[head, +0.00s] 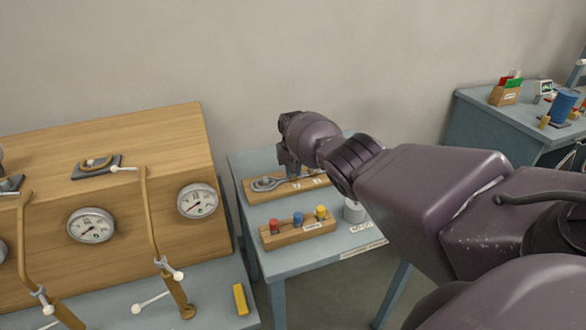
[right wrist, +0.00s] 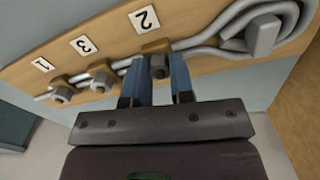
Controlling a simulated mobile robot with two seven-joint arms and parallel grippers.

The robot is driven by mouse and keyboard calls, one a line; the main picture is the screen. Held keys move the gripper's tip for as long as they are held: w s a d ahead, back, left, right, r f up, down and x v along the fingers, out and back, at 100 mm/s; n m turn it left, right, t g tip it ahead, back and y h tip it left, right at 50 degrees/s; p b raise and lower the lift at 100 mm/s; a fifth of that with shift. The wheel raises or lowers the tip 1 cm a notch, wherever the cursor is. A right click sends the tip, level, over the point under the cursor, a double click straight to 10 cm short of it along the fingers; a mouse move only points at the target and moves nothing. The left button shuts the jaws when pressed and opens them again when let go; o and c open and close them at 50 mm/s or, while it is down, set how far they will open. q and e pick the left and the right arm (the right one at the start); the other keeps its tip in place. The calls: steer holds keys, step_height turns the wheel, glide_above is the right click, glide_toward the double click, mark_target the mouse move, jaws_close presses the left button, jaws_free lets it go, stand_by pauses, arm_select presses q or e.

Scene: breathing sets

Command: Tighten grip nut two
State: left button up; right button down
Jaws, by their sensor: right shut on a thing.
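My right gripper (head: 289,174) is over the wooden board (head: 262,196) at the back of the small blue-grey table. In the right wrist view its two blue fingers (right wrist: 166,72) are shut on grip nut two (right wrist: 159,67), a grey nut beside the label "2" (right wrist: 144,19). The fingers hide part of this nut. The nuts by label "3" (right wrist: 101,79) and label "1" (right wrist: 62,93) sit farther left on the same board, free of the gripper. Grey tubing runs along the board and loops at the right. My left gripper is not in view.
A wooden block with red, blue and yellow pieces (head: 298,236) stands in front of the board. A grey cup (head: 353,211) is to its right, near my arm. A wooden gauge panel (head: 150,150) stands at the left, and another table (head: 480,120) at the far right.

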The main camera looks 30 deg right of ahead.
steer(key=m, duration=0.4)
steer(key=shift+m, duration=0.3)
steer(key=shift+m+p, duration=0.3)
steer(key=shift+m, duration=1.3)
steer(key=c, duration=1.1)
jaws_free()
steer(key=shift+o, duration=0.6)
steer(key=shift+r, duration=0.1)
